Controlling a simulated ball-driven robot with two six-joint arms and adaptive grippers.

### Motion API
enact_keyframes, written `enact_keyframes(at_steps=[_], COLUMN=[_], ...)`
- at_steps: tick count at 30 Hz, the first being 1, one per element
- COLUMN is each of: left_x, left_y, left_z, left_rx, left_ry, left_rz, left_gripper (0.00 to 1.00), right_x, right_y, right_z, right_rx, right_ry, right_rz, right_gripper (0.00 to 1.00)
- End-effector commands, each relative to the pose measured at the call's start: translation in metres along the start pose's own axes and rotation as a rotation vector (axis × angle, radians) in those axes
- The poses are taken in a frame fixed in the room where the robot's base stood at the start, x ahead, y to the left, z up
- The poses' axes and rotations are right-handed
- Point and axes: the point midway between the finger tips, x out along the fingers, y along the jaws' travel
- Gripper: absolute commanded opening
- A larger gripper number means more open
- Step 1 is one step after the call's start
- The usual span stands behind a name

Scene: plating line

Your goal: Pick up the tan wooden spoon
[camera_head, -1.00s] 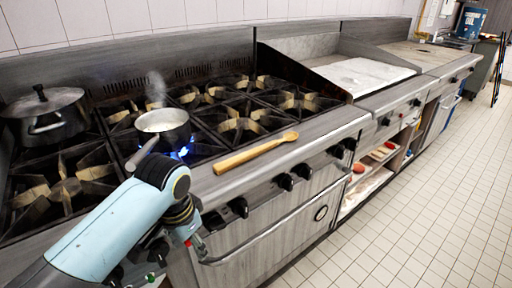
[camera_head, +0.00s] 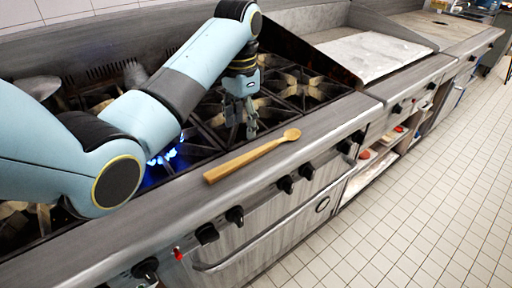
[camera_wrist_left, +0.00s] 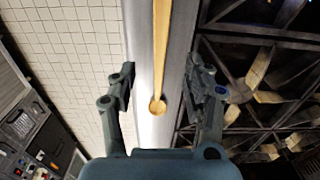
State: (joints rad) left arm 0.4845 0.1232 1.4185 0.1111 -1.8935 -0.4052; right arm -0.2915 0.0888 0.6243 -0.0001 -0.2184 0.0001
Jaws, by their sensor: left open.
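The tan wooden spoon (camera_head: 252,156) lies on the steel front ledge of the stove, its bowl end toward the right. In the left wrist view the spoon (camera_wrist_left: 161,62) runs lengthwise between my open fingers, with its bowl nearest the palm. My left gripper (camera_head: 242,132) points down above the burner grates, just behind the spoon in the head view. It is open and empty, and the wrist view shows its fingers (camera_wrist_left: 160,85) apart on either side of the spoon. My right gripper is in neither view.
A lit blue burner (camera_head: 168,155) is left of the spoon, partly behind my arm. Black burner grates (camera_head: 300,88) fill the stove top. Knobs (camera_head: 285,184) line the front panel. A flat griddle (camera_head: 370,54) is farther right. The tiled floor is clear.

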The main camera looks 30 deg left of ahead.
Motion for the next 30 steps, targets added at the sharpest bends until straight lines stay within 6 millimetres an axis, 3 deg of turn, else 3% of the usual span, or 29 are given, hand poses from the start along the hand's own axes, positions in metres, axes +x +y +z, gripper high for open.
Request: enact_keyframes(at_steps=[3, 7, 15, 24, 30], left_x=[0.004, 0.026, 0.054, 0.097, 0.104], left_y=[-0.002, -0.001, -0.001, 0.0, 0.0], left_z=[-0.005, -0.004, -0.005, -0.003, -0.003], left_rx=[0.009, 0.009, 0.009, 0.009, 0.009], left_ry=[-0.01, -0.012, -0.008, -0.008, -0.006], left_rz=[0.01, 0.011, 0.008, 0.008, 0.007], left_gripper=[0.51, 0.51, 0.51, 0.51, 0.51], right_x=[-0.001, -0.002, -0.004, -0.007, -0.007], right_y=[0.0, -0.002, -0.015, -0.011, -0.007], right_z=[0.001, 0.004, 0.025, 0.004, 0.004], right_rx=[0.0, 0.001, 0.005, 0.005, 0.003], right_ry=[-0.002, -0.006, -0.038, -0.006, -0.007], right_rz=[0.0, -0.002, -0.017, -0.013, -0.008], right_gripper=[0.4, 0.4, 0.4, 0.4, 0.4])
